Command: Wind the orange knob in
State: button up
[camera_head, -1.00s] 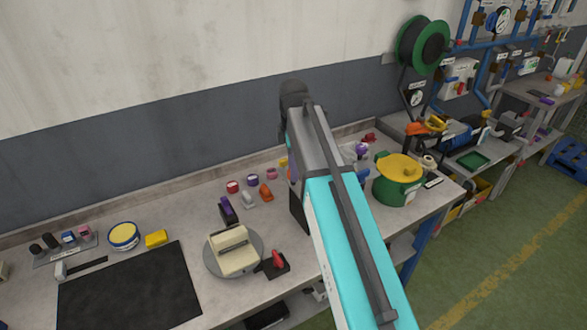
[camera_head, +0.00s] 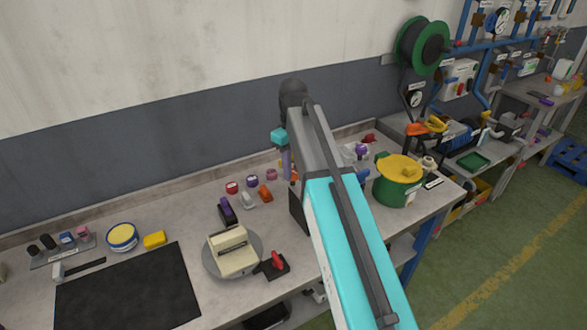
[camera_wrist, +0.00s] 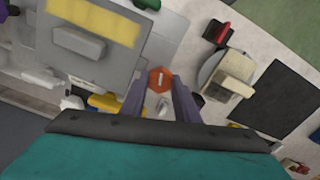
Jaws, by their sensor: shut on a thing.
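The orange knob (camera_wrist: 161,77) is in the upper middle of the wrist view, an eight-sided orange piece with a pale bar across its face. My gripper (camera_wrist: 160,86) has its two grey fingers on either side of the knob and is shut on it. In the head view my arm hides most of the knob's surroundings. My teal wrist part (camera_head: 280,137) shows just left of the arm there.
A grey box with a yellow panel (camera_wrist: 92,20) stands close beside the knob. A round turntable (camera_head: 214,264) with a cream block (camera_head: 233,250), a red-levered switch (camera_head: 276,263) and a black mat (camera_head: 130,290) lie nearby. A green pot (camera_head: 397,188) stands at right.

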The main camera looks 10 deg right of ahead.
jog(key=shift+w+r+m, duration=0.1)
jog(key=shift+m, duration=1.6)
jog(key=o, duration=1)
jog(key=shift+o, duration=0.2)
jog(key=shift+r, duration=0.1)
